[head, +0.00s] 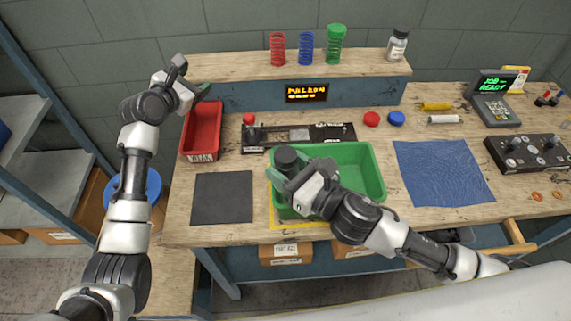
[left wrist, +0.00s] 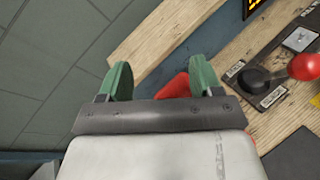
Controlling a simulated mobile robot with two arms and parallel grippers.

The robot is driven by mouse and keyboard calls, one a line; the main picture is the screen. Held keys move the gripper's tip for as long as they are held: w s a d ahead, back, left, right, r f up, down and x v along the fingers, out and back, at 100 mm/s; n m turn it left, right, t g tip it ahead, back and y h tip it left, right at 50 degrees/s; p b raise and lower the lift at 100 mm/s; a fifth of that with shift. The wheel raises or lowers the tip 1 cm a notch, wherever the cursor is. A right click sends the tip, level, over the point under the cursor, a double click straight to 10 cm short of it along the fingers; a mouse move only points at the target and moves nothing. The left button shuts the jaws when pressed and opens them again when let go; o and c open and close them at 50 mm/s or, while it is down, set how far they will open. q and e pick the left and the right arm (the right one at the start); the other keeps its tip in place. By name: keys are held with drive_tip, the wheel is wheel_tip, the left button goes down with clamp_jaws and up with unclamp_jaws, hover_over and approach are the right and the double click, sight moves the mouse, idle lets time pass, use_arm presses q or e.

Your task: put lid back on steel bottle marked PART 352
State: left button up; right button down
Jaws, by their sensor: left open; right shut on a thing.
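My right gripper (head: 290,174) is shut on a dark round thing (head: 287,157), held over the left end of the green tray. It could be the lid, but I cannot tell, and what is under it is hidden by the gripper. A small silvery bottle (head: 397,46) with a pale label and a dark top stands upright on the right end of the shelf. Its label is too small to read, so I cannot tell if it says PART 352. My left gripper (head: 200,90) is open and empty above the back of the red bin; its spread green fingers (left wrist: 162,82) show in the left wrist view.
The red bin (head: 188,145) stands at the left, the green tray (head: 374,165) in the middle. Red, blue and green springs (head: 306,49) stand on the shelf. A dark mat (head: 222,197) and a blue cloth (head: 443,172) lie flat. A control box (head: 527,151) is at the right.

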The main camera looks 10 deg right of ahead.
use_arm(q)
drive_tip(key=s+d+r+m+g+h, duration=0.2)
drive_tip(key=s+d+r+m+g, duration=0.3)
drive_tip(key=d, duration=0.5)
drive_tip(key=s+d+r+m+g+h, duration=0.1)
drive_tip(key=s+d+r+m+g, duration=0.4)
drive_tip(key=d, duration=0.5)
drive_tip(key=m+g+y, duration=0.3)
drive_tip(key=m+y, duration=0.4)
drive_tip(key=y, duration=0.3)
hover_over(286, 154)
drive_tip(key=shift+a+f, duration=0.1)
drive_tip(key=shift+f, duration=0.5)
drive_tip(key=shift+f, duration=4)
